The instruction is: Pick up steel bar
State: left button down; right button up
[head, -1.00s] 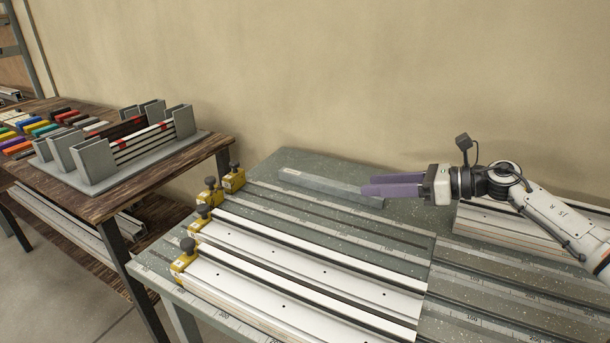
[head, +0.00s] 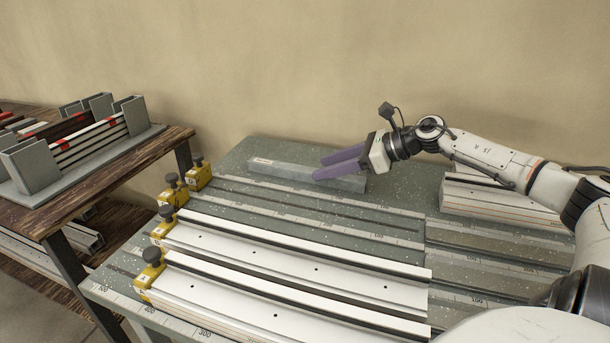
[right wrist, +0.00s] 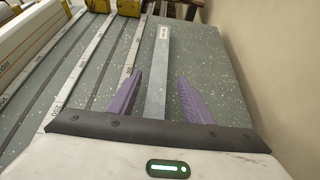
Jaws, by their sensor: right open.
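The steel bar (head: 285,170) is a long grey bar with a small label near its far left end, lying flat at the back of the speckled grey-green bench. My right gripper (head: 318,171) is open, with purple fingers, above the right part of the bar. In the right wrist view, the bar (right wrist: 160,65) runs lengthwise between the two spread fingers (right wrist: 155,82), with space on both sides. Its near end is hidden behind my gripper's dark edge. I cannot tell how high the fingertips are above the bar. My left gripper is out of view.
White profiles (head: 300,262) with yellow clamps (head: 157,256) fill the front of the bench (head: 235,158). Another white profile (head: 500,202) lies at the right. A wooden side table (head: 165,148) holds a grey rack (head: 70,175). A wall stands behind the bench.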

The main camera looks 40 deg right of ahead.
aim_at(309, 170)
jog(key=shift+w+a+f, duration=0.15)
jog(key=shift+w+a, duration=0.2)
jog(key=shift+w, duration=0.25)
jog(key=shift+w+a+f, duration=0.15)
jog(key=shift+w+a, duration=0.2)
jog(key=shift+w, duration=0.2)
jog(key=shift+x, duration=1)
jog(key=shift+s+f, duration=0.1)
jog(key=shift+c, duration=0.5)
grip_shut()
